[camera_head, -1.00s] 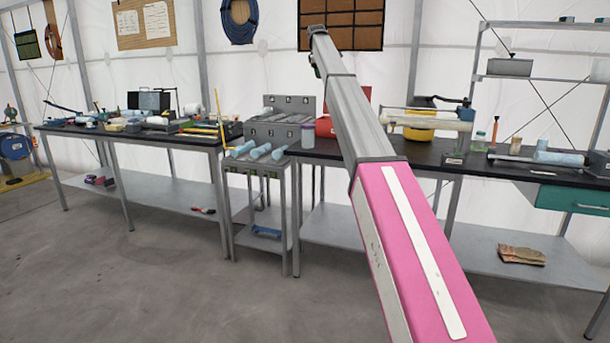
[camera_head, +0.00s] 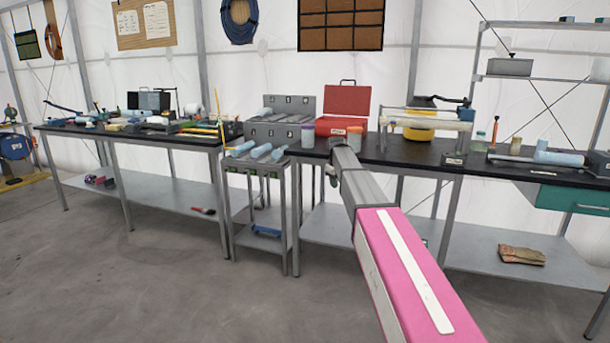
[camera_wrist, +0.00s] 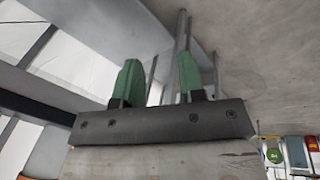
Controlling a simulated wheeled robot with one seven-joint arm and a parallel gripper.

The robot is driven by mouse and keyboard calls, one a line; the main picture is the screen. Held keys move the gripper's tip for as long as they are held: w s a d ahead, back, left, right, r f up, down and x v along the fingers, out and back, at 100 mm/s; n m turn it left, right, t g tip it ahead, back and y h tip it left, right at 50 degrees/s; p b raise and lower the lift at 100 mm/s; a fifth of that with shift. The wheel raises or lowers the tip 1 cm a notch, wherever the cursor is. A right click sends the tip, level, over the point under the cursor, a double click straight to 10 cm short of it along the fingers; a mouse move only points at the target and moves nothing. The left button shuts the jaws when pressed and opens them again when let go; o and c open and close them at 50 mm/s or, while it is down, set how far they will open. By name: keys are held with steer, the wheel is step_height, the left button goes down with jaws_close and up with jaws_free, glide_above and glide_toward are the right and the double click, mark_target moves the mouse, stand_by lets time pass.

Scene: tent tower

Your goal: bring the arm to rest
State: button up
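My arm reaches out from the lower right of the head view, with its pink and white link (camera_head: 405,270) nearest. My gripper shows as a small dark green part at the arm's far end (camera_head: 332,176), mostly hidden by the arm. In the wrist view its two green fingers (camera_wrist: 160,80) stand apart with nothing held between them. The gripper is empty, in front of the right bench, near its top edge. I cannot tell whether it touches anything.
The right bench (camera_head: 405,153) carries a red case (camera_head: 346,102), jars and a yellow-based item (camera_head: 418,134). A narrow grey stand (camera_head: 260,210) is left of my arm, with a cluttered left bench (camera_head: 195,140) beyond it. The floor (camera_head: 150,280) in front is clear.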

steer(key=s+d+f+m, duration=0.1)
steer(key=s+f+m, duration=0.1)
steer(key=s+f, duration=0.6)
steer(key=s+d+f+m+g, duration=0.1)
steer(key=s+f, duration=0.8)
steer(key=s, duration=1.1)
steer(key=s+d+f+m+g+y, duration=0.1)
steer(key=s+f+m, duration=0.3)
steer(key=s+f, duration=0.5)
steer(key=s+d, duration=0.1)
steer(key=s, duration=0.4)
steer(key=shift+d+m, duration=0.3)
steer(key=shift+d, duration=0.1)
